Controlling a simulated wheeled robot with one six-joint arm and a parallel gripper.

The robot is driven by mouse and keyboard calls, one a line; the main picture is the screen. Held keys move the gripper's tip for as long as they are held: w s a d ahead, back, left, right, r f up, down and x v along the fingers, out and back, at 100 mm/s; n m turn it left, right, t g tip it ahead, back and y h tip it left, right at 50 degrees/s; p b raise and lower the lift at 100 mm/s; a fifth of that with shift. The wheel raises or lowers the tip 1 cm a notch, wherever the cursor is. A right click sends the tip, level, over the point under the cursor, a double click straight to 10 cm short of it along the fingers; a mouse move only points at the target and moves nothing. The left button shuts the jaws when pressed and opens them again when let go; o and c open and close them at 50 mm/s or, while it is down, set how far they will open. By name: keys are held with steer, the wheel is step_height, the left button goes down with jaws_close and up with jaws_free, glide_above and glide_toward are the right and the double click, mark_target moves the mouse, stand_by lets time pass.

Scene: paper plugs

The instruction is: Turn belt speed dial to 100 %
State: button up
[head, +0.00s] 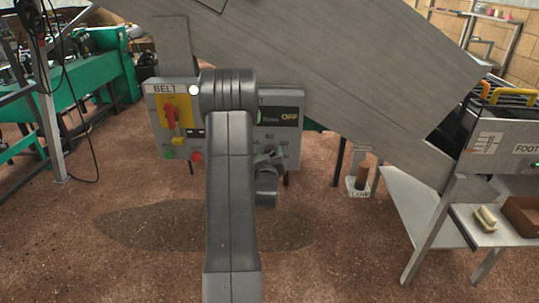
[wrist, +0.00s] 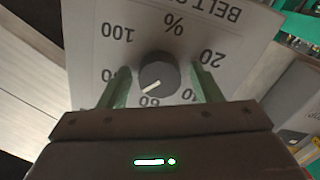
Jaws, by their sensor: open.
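The belt speed dial (wrist: 158,70) is a round black knob with a white pointer line, on a pale panel (wrist: 90,40) that appears upside down in the wrist view. The pointer points down-left, close to the 60 mark. The 100 mark is at upper left and the 20 mark at right. My gripper (wrist: 161,74) is open, with one green finger on each side of the dial. Gaps show beside the knob; depth relative to it is unclear. In the head view my gripper (head: 268,157) is at the grey control box (head: 290,150), and the dial cannot be made out.
A BELT switch box (head: 152,115) with a red and yellow switch stands left of my arm. A large grey sloping chute (head: 330,50) hangs above the boxes. A metal side table (head: 410,205) stands at right. The brown floor in front is clear.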

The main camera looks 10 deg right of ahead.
steer(key=c, duration=1)
steer(key=shift+f+m+b, duration=0.15)
steer(key=shift+m+b, duration=0.15)
steer(key=shift+b, duration=0.4)
steer(key=m+b, duration=1.5)
steer(key=b, duration=0.9)
steer(key=shift+m, duration=0.3)
steer(key=shift+r, duration=0.2)
